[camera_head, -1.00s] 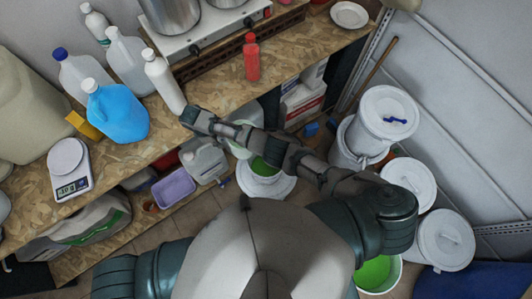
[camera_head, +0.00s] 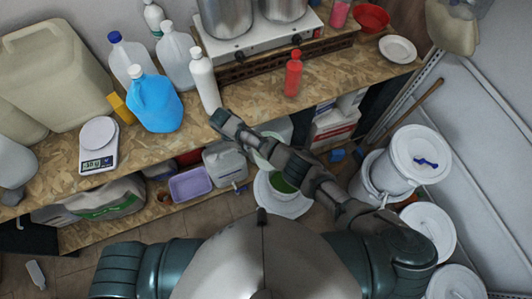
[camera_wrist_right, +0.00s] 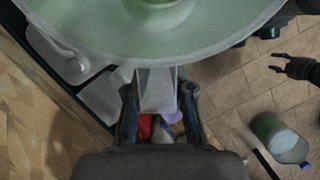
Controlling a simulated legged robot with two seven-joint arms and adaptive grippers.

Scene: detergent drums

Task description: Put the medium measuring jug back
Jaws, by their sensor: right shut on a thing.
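A pale green, translucent measuring jug (camera_wrist_right: 150,30) with a wide rim fills the top of the right wrist view. My right gripper (camera_wrist_right: 158,103) is shut on its light handle part. In the head view the right arm reaches left to the front edge of the wooden shelf; its fingers are hidden there, and only pale green bits of the jug show beside the arm. My left gripper (camera_wrist_right: 278,64) shows at the right of the right wrist view, its dark fingers apart and empty. It is out of the head view.
On the wooden shelf (camera_head: 240,95) stand a white bottle (camera_head: 205,82), a blue jug (camera_head: 155,102), a scale (camera_head: 98,147) and a red bottle (camera_head: 293,73). Below are a lilac tub (camera_head: 192,184) and a grey canister (camera_head: 224,163). White lidded drums (camera_head: 420,150) stand right.

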